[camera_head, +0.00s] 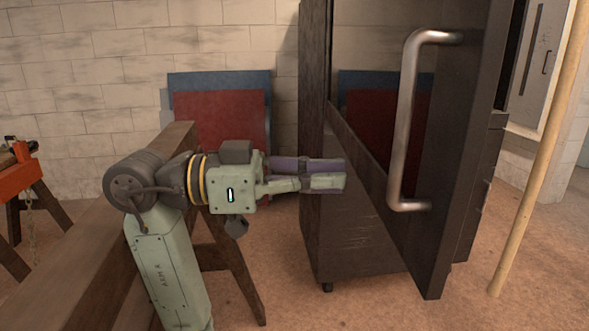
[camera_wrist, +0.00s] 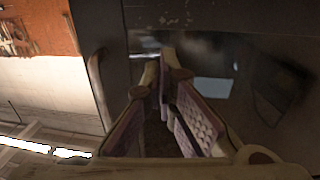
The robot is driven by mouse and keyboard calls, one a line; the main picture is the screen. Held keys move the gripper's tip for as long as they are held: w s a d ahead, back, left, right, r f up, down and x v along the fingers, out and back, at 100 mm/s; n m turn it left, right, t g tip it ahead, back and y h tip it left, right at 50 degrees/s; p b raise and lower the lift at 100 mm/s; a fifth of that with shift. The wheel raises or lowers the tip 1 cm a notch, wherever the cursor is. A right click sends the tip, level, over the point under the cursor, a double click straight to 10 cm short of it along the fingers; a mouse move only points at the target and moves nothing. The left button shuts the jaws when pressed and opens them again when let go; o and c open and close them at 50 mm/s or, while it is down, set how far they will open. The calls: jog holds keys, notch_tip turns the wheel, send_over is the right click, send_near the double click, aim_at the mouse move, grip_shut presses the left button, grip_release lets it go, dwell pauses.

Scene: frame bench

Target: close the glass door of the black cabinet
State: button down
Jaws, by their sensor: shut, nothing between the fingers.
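The black cabinet (camera_head: 350,235) stands right of centre in the head view, on a small caster. Its glass door (camera_head: 455,150) stands open, its dark frame slanting toward the camera. A red and blue panel shows in the glass area. A long metal handle (camera_head: 408,130) is upright on the door. My gripper (camera_head: 338,175) is shut and empty, pointing right, left of the handle, in front of the cabinet's dark lower part. I cannot tell whether it touches. In the wrist view the fingers (camera_wrist: 165,85) point at a dark, reflective surface.
A wooden beam on trestle legs (camera_head: 90,240) runs beside my arm at the left. A red and blue panel (camera_head: 220,120) leans at the back wall. A pale pole (camera_head: 535,160) leans at the right. An orange sawhorse (camera_head: 22,178) stands far left. Bare floor lies in front of the cabinet.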

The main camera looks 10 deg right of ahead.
aim_at(382, 177)
jog(key=d, duration=0.2)
jog(key=d+p, duration=0.1)
jog(key=d, duration=0.4)
jog(key=shift+s+d+p, duration=0.15)
jog(key=shift+s+p, duration=0.15)
jog(key=shift+s, duration=0.05)
